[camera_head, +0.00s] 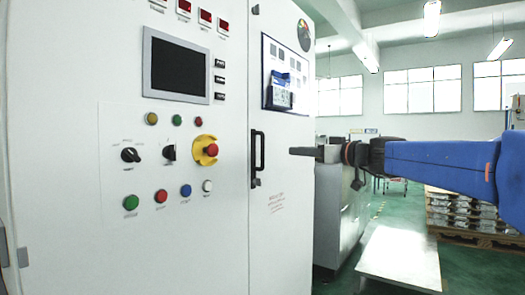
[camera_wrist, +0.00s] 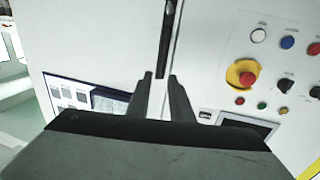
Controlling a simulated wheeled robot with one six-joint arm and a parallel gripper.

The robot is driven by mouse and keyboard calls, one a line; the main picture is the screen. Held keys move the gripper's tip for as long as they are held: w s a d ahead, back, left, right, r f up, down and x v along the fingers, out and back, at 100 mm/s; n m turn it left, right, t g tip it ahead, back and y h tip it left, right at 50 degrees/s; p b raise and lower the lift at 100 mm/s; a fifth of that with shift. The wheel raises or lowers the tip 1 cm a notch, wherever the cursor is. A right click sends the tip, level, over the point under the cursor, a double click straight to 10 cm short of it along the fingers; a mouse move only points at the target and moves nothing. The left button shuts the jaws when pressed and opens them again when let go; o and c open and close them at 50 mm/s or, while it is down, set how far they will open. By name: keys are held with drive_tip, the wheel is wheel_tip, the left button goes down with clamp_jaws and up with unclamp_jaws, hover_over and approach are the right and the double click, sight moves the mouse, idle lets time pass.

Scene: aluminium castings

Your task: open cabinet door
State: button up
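The white cabinet (camera_head: 75,60) fills the left of the head view. Its narrower right-hand door (camera_head: 290,235) carries a black vertical bar handle (camera_head: 253,175) close to the seam at its left edge. My gripper (camera_head: 303,152) points left at the handle from the right, with a visible gap in the picture between its tips and the bar. In the wrist view, which is turned over, my gripper (camera_wrist: 161,76) has its two dark fingers apart. The handle (camera_wrist: 168,35) runs up the picture from between the fingertips. Nothing is held, and the door looks closed.
The left panel bears a dark screen (camera_head: 177,66), coloured buttons and a red emergency stop (camera_head: 211,150) on a yellow ring. A blue document holder (camera_head: 281,92) is on the door. A grey metal machine (camera_head: 338,210) stands right of the cabinet. Stacked castings (camera_head: 460,212) lie on a pallet.

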hover_over(263, 165)
drive_tip(key=shift+w, duration=0.4)
idle(0.3)
clamp_jaws()
